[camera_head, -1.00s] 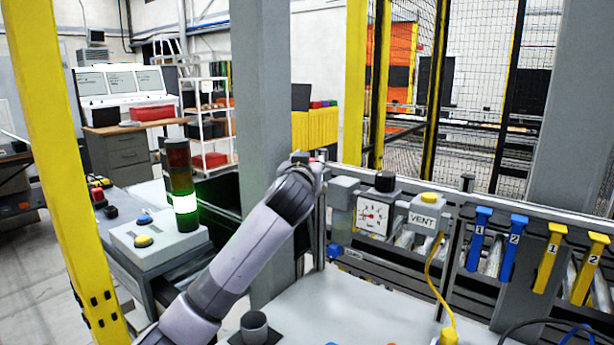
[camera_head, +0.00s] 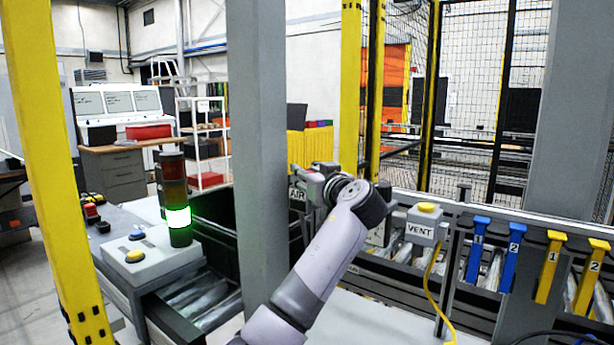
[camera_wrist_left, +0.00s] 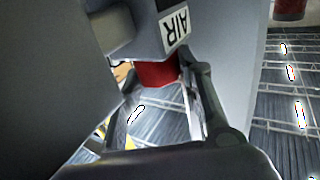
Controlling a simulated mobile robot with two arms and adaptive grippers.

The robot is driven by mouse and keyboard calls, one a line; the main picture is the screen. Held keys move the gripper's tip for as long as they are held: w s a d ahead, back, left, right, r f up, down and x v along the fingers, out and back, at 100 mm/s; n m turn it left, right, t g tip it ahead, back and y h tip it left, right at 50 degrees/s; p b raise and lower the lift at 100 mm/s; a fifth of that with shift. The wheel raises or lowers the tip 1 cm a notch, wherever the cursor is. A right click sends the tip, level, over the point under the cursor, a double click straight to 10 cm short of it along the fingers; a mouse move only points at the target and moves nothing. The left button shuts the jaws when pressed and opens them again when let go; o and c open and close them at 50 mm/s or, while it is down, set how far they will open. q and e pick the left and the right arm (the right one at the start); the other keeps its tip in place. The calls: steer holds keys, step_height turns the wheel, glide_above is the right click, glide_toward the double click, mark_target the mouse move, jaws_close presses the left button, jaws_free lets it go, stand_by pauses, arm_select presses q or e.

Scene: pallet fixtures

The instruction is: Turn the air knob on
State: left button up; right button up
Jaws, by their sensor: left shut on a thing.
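The air knob is a red cylinder (camera_wrist_left: 158,73) under a grey housing with an AIR label (camera_wrist_left: 177,30) in the left wrist view. My left gripper (camera_wrist_left: 163,84) has its fingers on either side of the knob and is shut on it. In the head view the AIR label (camera_head: 297,195) shows beside the grey post, and my left arm reaches up to that housing. The knob itself is hidden there behind my wrist. How far the knob is turned cannot be told. My right gripper is not in view.
A grey VENT box with a yellow button (camera_head: 427,207) stands right of my arm. Blue clamps (camera_head: 477,250) and yellow clamps (camera_head: 549,265) line the rail. A grey post (camera_head: 258,150) rises close left of my wrist. A lit signal tower (camera_head: 176,200) stands further left.

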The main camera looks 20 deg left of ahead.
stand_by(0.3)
arm_select(q)
steer(key=o, duration=1.2)
steer(key=shift+d, duration=0.1)
steer(key=v, duration=1.2)
steer(key=shift+w, duration=0.1)
